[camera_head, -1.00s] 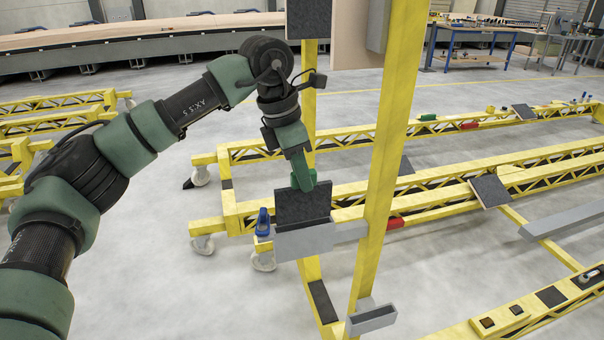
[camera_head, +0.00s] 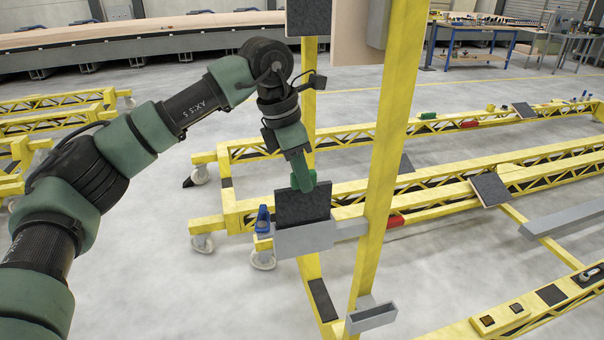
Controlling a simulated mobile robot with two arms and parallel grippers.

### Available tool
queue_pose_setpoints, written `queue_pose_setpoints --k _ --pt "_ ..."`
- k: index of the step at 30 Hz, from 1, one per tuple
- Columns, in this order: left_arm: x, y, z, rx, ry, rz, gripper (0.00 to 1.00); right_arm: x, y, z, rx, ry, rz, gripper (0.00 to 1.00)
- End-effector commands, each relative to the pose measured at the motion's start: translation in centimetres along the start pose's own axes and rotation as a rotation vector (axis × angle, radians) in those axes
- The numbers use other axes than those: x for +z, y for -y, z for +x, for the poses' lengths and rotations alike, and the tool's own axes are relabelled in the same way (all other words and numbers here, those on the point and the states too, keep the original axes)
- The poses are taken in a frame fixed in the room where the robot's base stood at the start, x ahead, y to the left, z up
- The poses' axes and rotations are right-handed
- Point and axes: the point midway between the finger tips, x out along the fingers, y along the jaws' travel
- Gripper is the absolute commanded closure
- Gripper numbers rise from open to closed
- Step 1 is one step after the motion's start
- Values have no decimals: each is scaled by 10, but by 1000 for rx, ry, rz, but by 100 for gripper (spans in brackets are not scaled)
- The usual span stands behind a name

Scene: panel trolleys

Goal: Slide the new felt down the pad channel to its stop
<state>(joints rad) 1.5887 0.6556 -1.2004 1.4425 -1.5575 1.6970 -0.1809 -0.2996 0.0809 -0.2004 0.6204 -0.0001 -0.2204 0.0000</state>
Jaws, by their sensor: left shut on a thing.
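A dark grey felt pad (camera_head: 303,208) stands upright in the grey pad channel (camera_head: 304,240), which is fixed to the yellow post (camera_head: 377,190). The channel's front wall hides the felt's lower edge, so I cannot tell whether it touches the stop. My left gripper (camera_head: 302,184) is shut on the felt's top edge, reaching down from above. Its fingertips are partly hidden. My right gripper is not in view.
Another dark pad (camera_head: 309,17) is higher on the rear post. A second grey channel (camera_head: 372,317) sits low on the yellow post. Yellow trolley beams (camera_head: 450,190) lie behind and to the right. A blue clamp (camera_head: 263,219) stands left of the channel.

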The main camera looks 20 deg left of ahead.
Motion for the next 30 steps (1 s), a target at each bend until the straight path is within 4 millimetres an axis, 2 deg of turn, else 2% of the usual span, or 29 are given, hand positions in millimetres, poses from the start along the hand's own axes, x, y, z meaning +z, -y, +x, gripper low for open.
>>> queue_pose_setpoints --k 30 --pt "-7 0 26 0 0 0 100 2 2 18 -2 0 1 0"
